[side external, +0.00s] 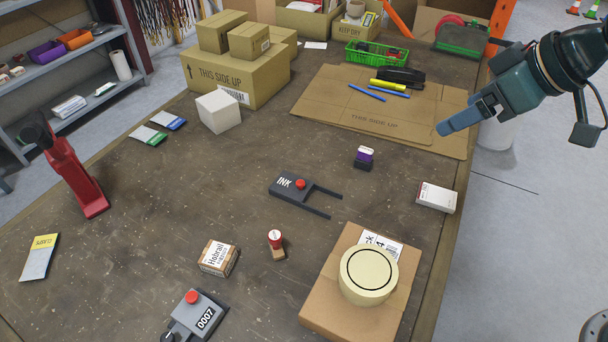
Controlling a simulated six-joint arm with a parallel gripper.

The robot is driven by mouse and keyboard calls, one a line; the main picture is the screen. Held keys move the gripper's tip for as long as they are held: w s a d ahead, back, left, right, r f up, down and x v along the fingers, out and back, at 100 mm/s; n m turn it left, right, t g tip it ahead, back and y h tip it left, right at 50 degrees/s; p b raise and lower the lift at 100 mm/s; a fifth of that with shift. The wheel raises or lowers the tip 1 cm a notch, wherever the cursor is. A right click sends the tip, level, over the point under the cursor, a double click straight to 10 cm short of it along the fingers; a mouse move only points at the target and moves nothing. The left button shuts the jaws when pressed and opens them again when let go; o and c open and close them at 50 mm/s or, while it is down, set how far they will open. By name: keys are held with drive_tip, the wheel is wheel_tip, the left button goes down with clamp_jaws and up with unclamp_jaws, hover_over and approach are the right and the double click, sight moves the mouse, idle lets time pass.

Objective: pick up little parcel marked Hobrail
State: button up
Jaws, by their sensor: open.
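The little parcel marked Hobrail (218,258) is a small brown box with a white label. It lies on the table toward the front, left of a red-topped stamp and apart from it. My gripper (444,128) is at the upper right, above the table's right side and far from the parcel. Its jaws are open, with nothing seen between them.
A numbering device (196,314) stands close in front of the parcel, and the stamp (276,246) to its right. A tape roll (368,275) sits on a larger carton (325,300). An ink pad (298,188) lies mid-table. Bare tabletop lies left of the parcel.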

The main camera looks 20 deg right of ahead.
drive_tip(key=w+a+f+n+y, duration=0.1)
drive_tip(key=w+a+f+n, duration=0.2)
drive_tip(key=a, duration=0.5)
drive_tip(key=n+g+y, duration=0.1)
drive_tip(key=n+y, duration=0.2)
drive_tip(key=y, duration=0.1)
approach(219, 255)
wheel_tip(219, 255, up, 3)
drive_tip(key=s+d, duration=0.1)
drive_tip(key=shift+d+f, duration=0.1)
drive_tip(key=shift+f, duration=0.1)
drive_tip(key=shift+f, duration=0.1)
drive_tip(key=shift+x, duration=4.15)
drive_tip(key=shift+f, duration=0.25)
drive_tip(key=shift+x, duration=2.45)
drive_tip(key=shift+d+f, duration=0.15)
